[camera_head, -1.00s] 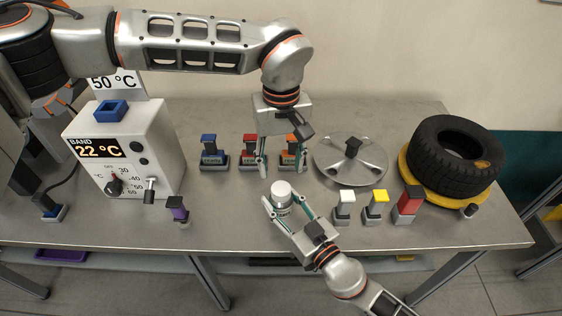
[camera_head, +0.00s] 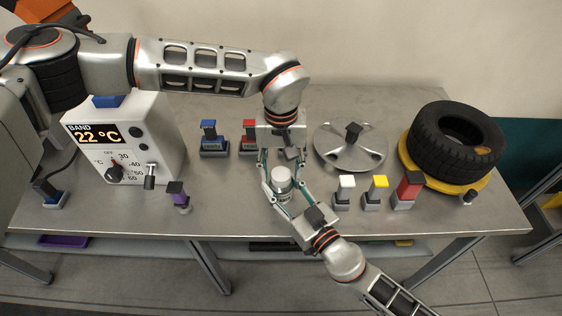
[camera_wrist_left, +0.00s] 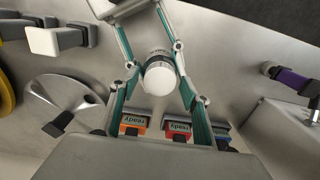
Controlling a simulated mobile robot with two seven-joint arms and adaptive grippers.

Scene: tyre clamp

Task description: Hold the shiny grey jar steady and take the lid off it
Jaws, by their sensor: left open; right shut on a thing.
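The shiny grey jar (camera_head: 284,195) stands upright near the front middle of the table, its pale lid (camera_head: 281,174) on top. My right gripper (camera_head: 281,195) reaches in from the lower right and is shut on the jar's sides. My left gripper (camera_head: 282,165) points down from behind, open, with its fingers spread to either side at the lid. In the left wrist view, the round lid (camera_wrist_left: 159,79) sits between the open left fingers, apart from both. The right fingers flank the jar body (camera_wrist_left: 155,54) there.
White (camera_head: 345,190), yellow (camera_head: 376,190) and red (camera_head: 407,188) blocks stand right of the jar. Behind them are a metal disc (camera_head: 335,155) and a tyre (camera_head: 455,150). A temperature box (camera_head: 125,140) stands left.

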